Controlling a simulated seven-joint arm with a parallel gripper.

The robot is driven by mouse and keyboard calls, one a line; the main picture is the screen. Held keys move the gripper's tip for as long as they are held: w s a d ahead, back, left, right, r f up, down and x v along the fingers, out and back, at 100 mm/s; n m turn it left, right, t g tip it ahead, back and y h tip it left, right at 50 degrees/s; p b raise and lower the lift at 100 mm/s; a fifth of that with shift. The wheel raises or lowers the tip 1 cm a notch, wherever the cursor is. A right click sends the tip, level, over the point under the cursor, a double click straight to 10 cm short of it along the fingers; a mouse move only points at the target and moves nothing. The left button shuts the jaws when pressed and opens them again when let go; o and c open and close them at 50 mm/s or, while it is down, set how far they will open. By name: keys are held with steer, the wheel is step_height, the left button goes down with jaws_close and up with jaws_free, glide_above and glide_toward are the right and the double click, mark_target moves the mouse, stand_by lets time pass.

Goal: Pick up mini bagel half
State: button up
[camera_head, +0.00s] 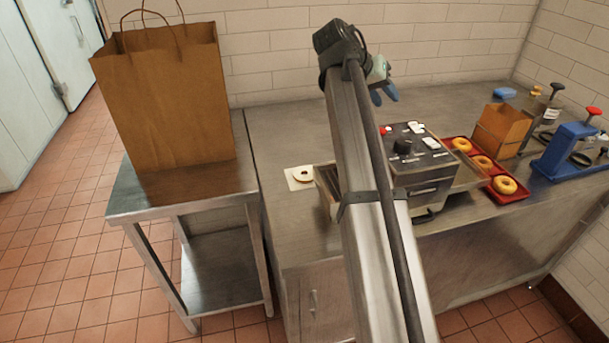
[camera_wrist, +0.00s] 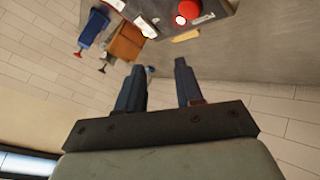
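A pale ring-shaped bagel half (camera_head: 303,174) lies on a white square sheet (camera_head: 293,184) on the steel counter, left of the toaster-like machine (camera_head: 425,165). Whole golden bagels (camera_head: 505,186) sit in a red tray (camera_head: 510,197) right of the machine. My gripper (camera_head: 384,92) is raised above the back of the counter, apart from all of these. In the wrist view my gripper (camera_wrist: 161,62) has its two dark blue fingers spread, with nothing between them. The bagel half cannot be made out in the wrist view. My arm crosses the head view and hides part of the counter and machine.
A tall brown paper bag (camera_head: 165,95) stands on the left side table (camera_head: 135,205). A brown box (camera_head: 502,128), a blue device (camera_head: 568,150) and a blue object (camera_head: 504,93) are at the right. The counter behind the white sheet (camera_head: 285,130) is clear. A tiled wall bounds the back.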

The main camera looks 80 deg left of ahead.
steer(key=o, duration=1.2)
steer(key=shift+c, duration=0.2)
steer(key=s+a+f+m+g, duration=0.4)
steer(key=s+f+m+g, duration=0.1)
steer(key=s+f+m, duration=0.2)
steer(key=m+g+h, duration=0.1)
steer(key=m+g, duration=0.4)
steer(key=m, duration=0.4)
glide_toward(305, 168)
steer(key=f, duration=0.1)
steer(key=s+d+f, duration=0.1)
steer(key=f, duration=0.1)
steer(key=shift+d, duration=0.15)
steer(key=shift+s+f, duration=0.2)
steer(key=shift+f, duration=2.4)
